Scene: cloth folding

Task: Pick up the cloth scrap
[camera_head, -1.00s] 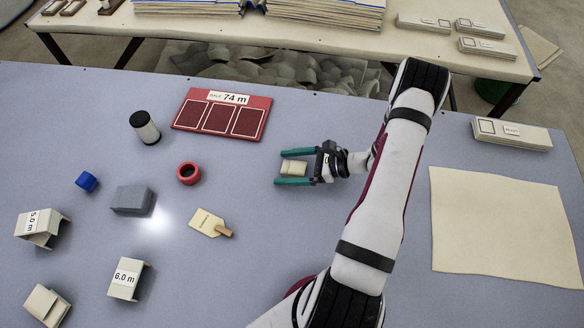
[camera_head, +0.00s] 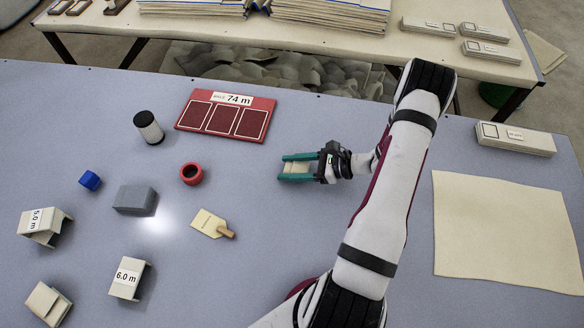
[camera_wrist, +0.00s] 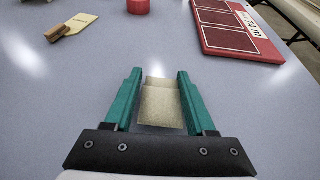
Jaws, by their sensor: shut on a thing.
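The cloth scrap (camera_head: 296,167) is a small cream piece, seemingly folded, in the middle of the blue-grey table. My gripper (camera_head: 282,168) has its teal fingers on either side of the scrap and is shut on it. In the wrist view the scrap (camera_wrist: 160,104) lies between the two fingers of my gripper (camera_wrist: 160,74), with its layered edge showing. The scrap looks low at the table surface; I cannot tell whether it is clear of it.
A red three-panel board (camera_head: 225,117), a red ring (camera_head: 191,173) and a tagged wooden tool (camera_head: 208,224) lie to the left. A large cream cloth (camera_head: 505,232) lies flat at right.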

